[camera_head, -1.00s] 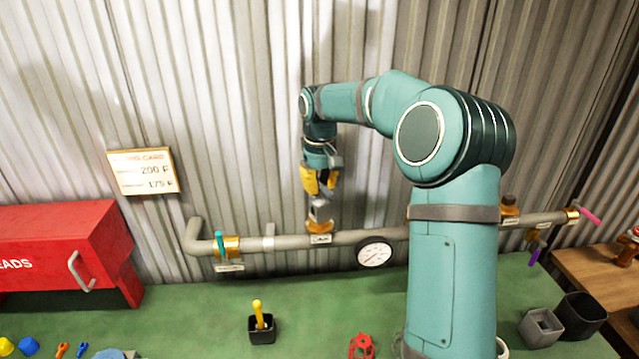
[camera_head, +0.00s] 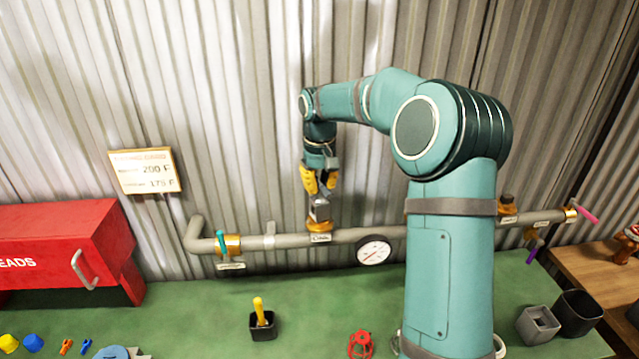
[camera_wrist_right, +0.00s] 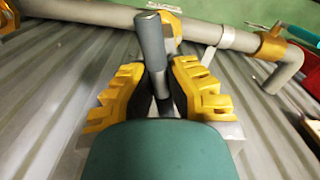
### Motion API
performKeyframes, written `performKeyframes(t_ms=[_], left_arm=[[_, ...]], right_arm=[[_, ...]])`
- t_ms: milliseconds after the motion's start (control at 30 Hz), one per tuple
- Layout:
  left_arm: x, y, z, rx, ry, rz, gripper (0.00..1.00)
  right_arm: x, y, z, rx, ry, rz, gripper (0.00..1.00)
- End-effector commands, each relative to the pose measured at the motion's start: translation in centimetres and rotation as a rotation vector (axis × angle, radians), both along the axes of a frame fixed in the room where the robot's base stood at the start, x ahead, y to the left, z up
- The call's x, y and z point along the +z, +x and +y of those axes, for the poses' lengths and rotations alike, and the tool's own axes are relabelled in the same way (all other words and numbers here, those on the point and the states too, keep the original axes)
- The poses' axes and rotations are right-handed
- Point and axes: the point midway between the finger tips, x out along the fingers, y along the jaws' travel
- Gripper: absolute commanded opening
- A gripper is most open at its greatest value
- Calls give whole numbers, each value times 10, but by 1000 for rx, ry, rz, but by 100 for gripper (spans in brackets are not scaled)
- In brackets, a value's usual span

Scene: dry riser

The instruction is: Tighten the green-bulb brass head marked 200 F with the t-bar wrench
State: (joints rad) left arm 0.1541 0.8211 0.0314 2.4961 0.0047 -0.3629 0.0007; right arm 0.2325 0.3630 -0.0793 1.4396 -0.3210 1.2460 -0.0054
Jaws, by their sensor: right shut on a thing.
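My right gripper (camera_head: 319,180) has yellow fingers and points down above the grey pipe. It is shut on the t-bar wrench (camera_head: 320,208), a grey metal piece standing on the brass fitting (camera_head: 320,226). In the right wrist view, the wrench's grey bar (camera_wrist_right: 152,45) shows between the fingertips (camera_wrist_right: 158,85). Brass shows just beyond the bar. No green bulb shows at this fitting; the wrench and gripper cover its top. The small label below it is too small to read. My left gripper is not in view.
The grey pipe (camera_head: 285,241) runs along the corrugated wall, with a teal-handled valve (camera_head: 221,242) and a gauge (camera_head: 373,251). A red box (camera_head: 65,245) stands left. A black holder (camera_head: 263,328) with a yellow handle stands on the green bench.

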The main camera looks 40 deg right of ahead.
Motion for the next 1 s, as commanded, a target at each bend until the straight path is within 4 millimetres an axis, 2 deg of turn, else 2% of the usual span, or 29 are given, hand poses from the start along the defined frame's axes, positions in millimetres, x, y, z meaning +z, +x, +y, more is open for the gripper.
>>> performKeyframes(t_ms=[1000], left_arm=[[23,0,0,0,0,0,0]], right_arm=[[32,0,0,-1,0,-1,0]])
